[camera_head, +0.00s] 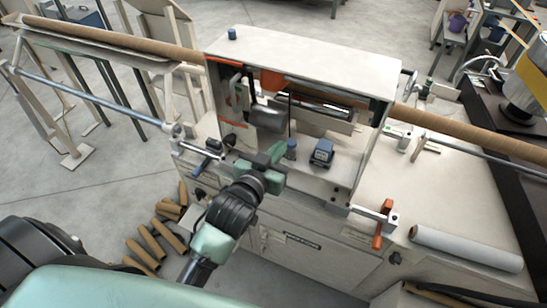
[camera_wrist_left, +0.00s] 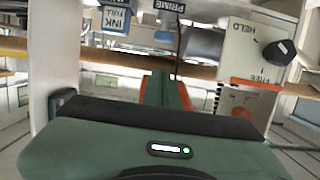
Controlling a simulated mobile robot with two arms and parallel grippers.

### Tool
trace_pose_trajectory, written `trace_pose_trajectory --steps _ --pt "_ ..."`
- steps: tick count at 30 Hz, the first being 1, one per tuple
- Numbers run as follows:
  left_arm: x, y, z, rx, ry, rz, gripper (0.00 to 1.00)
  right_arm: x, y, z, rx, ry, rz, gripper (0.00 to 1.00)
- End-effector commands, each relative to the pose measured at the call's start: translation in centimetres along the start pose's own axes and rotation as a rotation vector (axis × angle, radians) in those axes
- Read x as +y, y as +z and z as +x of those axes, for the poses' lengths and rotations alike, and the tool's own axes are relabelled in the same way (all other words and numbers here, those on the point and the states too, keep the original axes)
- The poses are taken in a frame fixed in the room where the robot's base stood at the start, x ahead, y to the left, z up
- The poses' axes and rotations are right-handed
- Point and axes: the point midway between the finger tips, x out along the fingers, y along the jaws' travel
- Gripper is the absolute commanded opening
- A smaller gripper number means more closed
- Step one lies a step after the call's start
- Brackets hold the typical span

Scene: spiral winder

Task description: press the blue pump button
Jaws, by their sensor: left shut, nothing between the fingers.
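A small blue knob (camera_head: 292,146), which I take for the pump button, stands inside the open front of the cream winder housing. In the left wrist view the blue knob (camera_wrist_left: 163,37) shows just beyond my fingers, near a "PRIME" label. My left gripper (camera_head: 276,151) is shut and empty, with its tips just left of the knob in the head view. I see a gap between tips and knob in the wrist view. A blue box (camera_head: 322,153), labelled as an ink tank in the wrist view (camera_wrist_left: 115,20), stands to the right. My right gripper is in neither view.
A long brown tube (camera_head: 470,132) runs through the machine. An orange-handled crank (camera_head: 378,235) sticks out at front right. Loose brown tubes (camera_head: 152,242) lie on the floor at left.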

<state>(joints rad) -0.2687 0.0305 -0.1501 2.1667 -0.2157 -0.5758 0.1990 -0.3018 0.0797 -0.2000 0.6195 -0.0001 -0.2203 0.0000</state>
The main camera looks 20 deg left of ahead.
Motion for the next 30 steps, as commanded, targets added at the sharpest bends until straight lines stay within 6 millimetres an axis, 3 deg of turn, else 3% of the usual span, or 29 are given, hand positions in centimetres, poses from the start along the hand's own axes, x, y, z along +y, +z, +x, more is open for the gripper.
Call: trace_pose_trajectory --steps 3,9,30 --pt "0.0 0.2 -1.8 0.001 0.000 0.000 0.00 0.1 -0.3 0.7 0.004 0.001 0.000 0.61" --pt "0.0 -0.1 -3.0 0.001 0.000 0.001 0.00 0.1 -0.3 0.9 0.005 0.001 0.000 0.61" --pt "0.0 -0.1 -3.1 0.002 0.000 0.000 0.00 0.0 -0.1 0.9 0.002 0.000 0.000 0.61"
